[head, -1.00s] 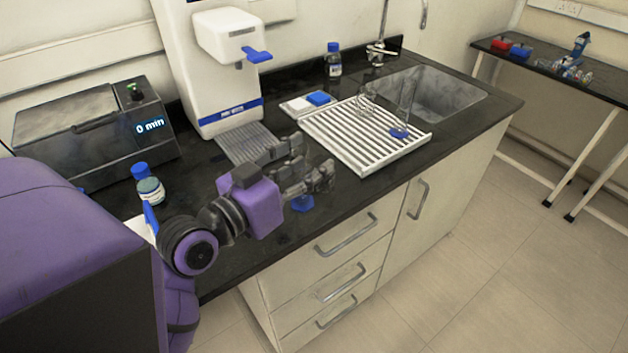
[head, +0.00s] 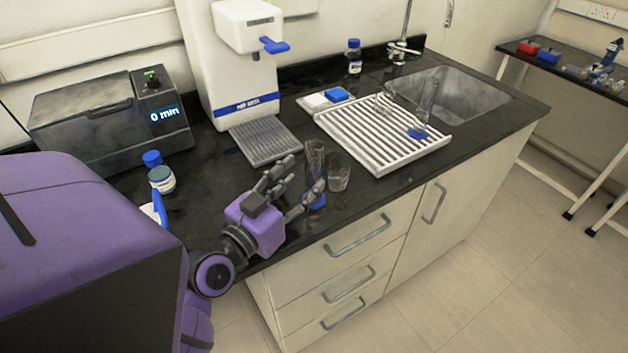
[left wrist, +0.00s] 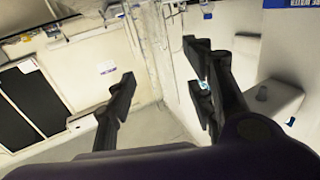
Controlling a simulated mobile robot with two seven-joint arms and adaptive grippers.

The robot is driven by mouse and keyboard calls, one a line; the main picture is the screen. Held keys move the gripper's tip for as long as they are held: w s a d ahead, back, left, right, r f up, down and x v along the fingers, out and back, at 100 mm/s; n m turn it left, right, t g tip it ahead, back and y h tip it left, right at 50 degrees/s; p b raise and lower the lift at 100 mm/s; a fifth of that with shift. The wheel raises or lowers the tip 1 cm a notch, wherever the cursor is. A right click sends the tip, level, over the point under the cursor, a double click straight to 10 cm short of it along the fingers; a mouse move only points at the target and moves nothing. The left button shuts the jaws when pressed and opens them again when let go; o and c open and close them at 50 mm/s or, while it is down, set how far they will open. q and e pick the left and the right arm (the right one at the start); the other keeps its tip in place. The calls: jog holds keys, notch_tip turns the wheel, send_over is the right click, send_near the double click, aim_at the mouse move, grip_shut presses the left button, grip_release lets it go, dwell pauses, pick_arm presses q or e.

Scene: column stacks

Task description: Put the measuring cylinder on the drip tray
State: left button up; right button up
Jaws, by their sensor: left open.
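The measuring cylinder (head: 315,157), clear glass with a blue foot, stands upright on the black bench near its front edge. My left gripper (head: 304,177) is open, its fingers spread at the left of the cylinder; I cannot tell whether they touch it. In the left wrist view the open fingers (left wrist: 165,95) show with faint clear glass between and beyond them. The drip tray (head: 265,141), grey and ribbed, lies under the white dispenser, behind the gripper, and looks empty. My right gripper is not in view.
A glass beaker (head: 339,178) stands just right of the cylinder. A white draining rack (head: 378,150) holds another blue-footed cylinder (head: 427,102) and other glassware. The dispenser (head: 237,70) rises behind the tray. A small bottle (head: 161,180) stands at the left.

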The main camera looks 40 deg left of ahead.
aim_at(309, 173)
pick_arm(q)
jog(key=w+p, duration=0.1)
jog(key=w, duration=0.3)
jog(key=shift+r, duration=0.2)
jog(key=shift+w, duration=0.45)
jog(key=shift+w+f, duration=0.1)
jog(key=shift+f, duration=0.05)
jog(key=shift+c, duration=1.1)
grip_shut()
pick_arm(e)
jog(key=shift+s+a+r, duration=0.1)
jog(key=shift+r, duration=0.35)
